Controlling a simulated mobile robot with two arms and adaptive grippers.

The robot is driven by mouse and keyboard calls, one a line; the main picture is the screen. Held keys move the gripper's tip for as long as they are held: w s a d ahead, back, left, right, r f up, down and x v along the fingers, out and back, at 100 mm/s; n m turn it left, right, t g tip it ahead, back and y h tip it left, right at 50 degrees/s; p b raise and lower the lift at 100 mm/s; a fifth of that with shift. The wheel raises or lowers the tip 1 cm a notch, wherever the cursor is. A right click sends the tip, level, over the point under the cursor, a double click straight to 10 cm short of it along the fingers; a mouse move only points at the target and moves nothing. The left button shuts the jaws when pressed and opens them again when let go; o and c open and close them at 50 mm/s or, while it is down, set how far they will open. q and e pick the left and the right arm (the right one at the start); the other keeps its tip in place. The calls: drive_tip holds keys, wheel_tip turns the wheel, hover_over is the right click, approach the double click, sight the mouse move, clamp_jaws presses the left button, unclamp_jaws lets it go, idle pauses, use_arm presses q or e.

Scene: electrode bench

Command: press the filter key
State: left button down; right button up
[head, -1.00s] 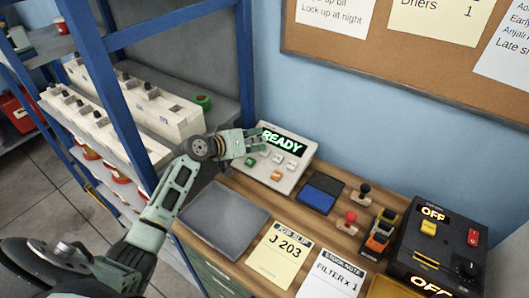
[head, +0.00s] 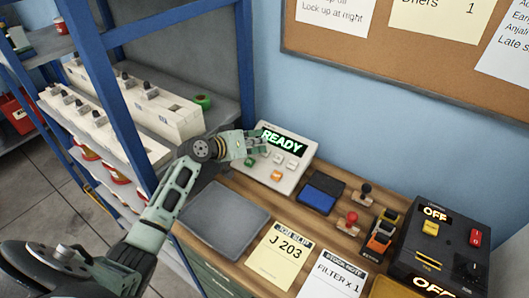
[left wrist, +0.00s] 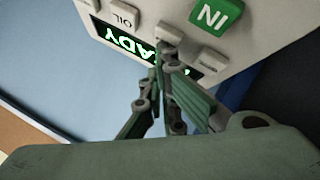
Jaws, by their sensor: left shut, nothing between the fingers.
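The control panel (head: 300,152) is a pale box with a lit green READY display (head: 283,140) and several keys. My left gripper (head: 256,141) is shut and empty, over the panel's upper left part beside the display. In the left wrist view the panel is upside down. There the closed fingertips (left wrist: 163,66) lie in front of the display, close to a small pale key (left wrist: 168,32); I cannot tell whether they touch it. Its label is not readable. I cannot read a filter label on any key.
A grey tray (head: 225,222), a job slip (head: 279,255) and a note reading FILTER x 1 (head: 331,278) lie in front of the panel. A blue-black pad (head: 320,193), stamps and a black OFF box (head: 447,235) stand right. A blue-framed shelf (head: 115,110) is at left.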

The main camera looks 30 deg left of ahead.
sight(256, 160)
use_arm(q)
drive_tip(key=shift+f, duration=0.25)
idle(0.4)
drive_tip(key=shift+s+r+p, duration=0.3)
drive_tip(key=shift+r+p, duration=0.3)
drive_tip(key=shift+r, duration=0.2)
drive_tip(key=shift+r+p, duration=0.45)
drive_tip(key=r+p, duration=0.1)
drive_tip(key=s+r+p, duration=0.1)
drive_tip(key=r+p, duration=0.1)
drive_tip(key=shift+s+a+r, duration=0.15)
drive_tip(key=shift+s+r, duration=0.25)
